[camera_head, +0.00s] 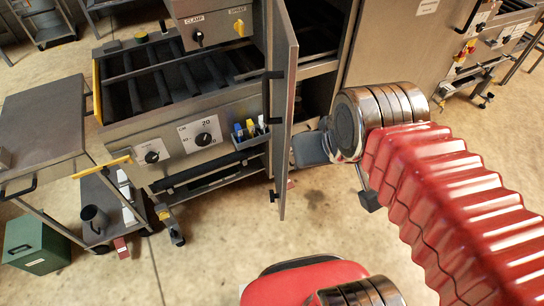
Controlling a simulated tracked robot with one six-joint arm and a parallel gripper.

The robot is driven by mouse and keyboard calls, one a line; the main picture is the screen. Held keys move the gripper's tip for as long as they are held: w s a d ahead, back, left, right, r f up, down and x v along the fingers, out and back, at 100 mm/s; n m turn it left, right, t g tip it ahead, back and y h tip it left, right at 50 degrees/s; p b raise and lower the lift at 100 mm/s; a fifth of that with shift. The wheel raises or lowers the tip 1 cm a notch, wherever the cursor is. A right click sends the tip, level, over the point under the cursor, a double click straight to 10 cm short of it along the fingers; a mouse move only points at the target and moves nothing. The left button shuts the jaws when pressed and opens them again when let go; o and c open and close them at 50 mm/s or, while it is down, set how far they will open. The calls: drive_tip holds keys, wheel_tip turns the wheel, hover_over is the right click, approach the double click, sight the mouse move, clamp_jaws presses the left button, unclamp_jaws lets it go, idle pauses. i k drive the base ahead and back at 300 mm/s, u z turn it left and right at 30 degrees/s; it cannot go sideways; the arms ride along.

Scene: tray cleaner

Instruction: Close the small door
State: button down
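The small door (284,120) is a tall, narrow grey metal panel on the steel machine. It stands open, swung out from the cabinet and seen nearly edge-on. Black fittings show on its left side. To its right, the dark cabinet opening (318,92) with shelves is exposed. My red ribbed arm comes in from the right and ends in chrome rings. My gripper (312,149) shows partly as a grey block just right of the door's lower half. Whether it touches the door cannot be told. Its fingers are not clearly visible.
Left of the door is the machine's control panel (172,139) with dials, and a small bin (251,137) of coloured items. A side table (42,128), a grey jug (94,220) and a green box (35,245) stand at left. The floor before the door is mostly clear.

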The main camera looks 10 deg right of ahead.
sight(284, 46)
drive_tip(key=z, duration=0.05)
drive_tip(key=k, duration=1.35)
drive_tip(key=u, duration=0.25)
drive_tip(key=i, duration=0.5)
drive_tip(key=u, duration=0.9)
drive_tip(key=i, duration=1.75)
drive_tip(key=z, duration=0.3)
